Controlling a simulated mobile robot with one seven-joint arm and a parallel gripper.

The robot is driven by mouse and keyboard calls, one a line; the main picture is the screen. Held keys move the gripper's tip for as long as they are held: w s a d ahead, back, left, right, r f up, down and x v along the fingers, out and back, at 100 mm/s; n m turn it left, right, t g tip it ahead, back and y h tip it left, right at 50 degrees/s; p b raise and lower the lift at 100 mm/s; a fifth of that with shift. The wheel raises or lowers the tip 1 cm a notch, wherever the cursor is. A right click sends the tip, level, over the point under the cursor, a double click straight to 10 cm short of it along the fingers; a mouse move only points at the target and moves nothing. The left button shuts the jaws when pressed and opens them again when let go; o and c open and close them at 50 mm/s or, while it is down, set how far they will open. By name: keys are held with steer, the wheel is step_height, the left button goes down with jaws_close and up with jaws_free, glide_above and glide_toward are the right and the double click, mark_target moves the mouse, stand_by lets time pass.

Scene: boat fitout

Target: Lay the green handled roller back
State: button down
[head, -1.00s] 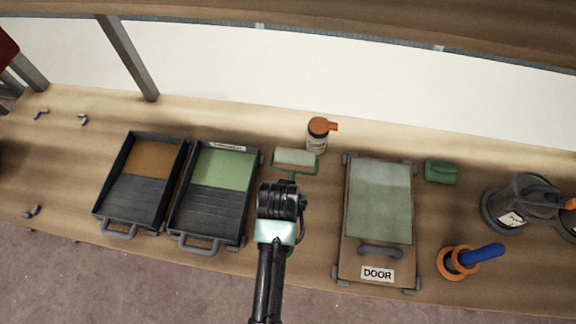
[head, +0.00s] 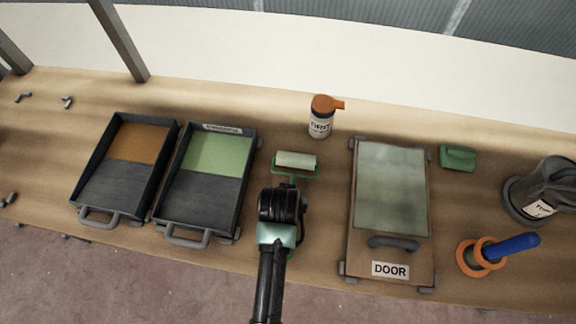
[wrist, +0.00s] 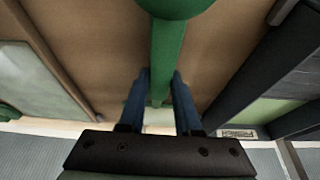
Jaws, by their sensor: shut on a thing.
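The green handled roller, with a pale green sleeve (head: 296,160) and green frame, is in the middle of the head view, between the trays and the door panel. In the wrist view its green handle (wrist: 168,55) runs between the two blue fingers. My gripper (wrist: 160,100) is shut on that handle. In the head view my wrist hides the handle and fingers. I cannot tell whether the roller touches the bench. The tray with green paint (head: 217,155) is just left of the roller. A tray with orange-brown paint (head: 138,142) stands farther left.
The panel labelled DOOR (head: 391,270) lies to the right. An orange-capped bottle (head: 320,123) stands behind the roller. A green block (head: 457,158), an orange ring piece with a blue handle (head: 482,256) and a dark can (head: 543,190) are farther right. A narrow bare bench strip lies beside the roller.

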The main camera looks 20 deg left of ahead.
steer(key=c, duration=0.5)
jaws_free()
steer(key=v, duration=1.3)
steer(key=shift+p, duration=0.4)
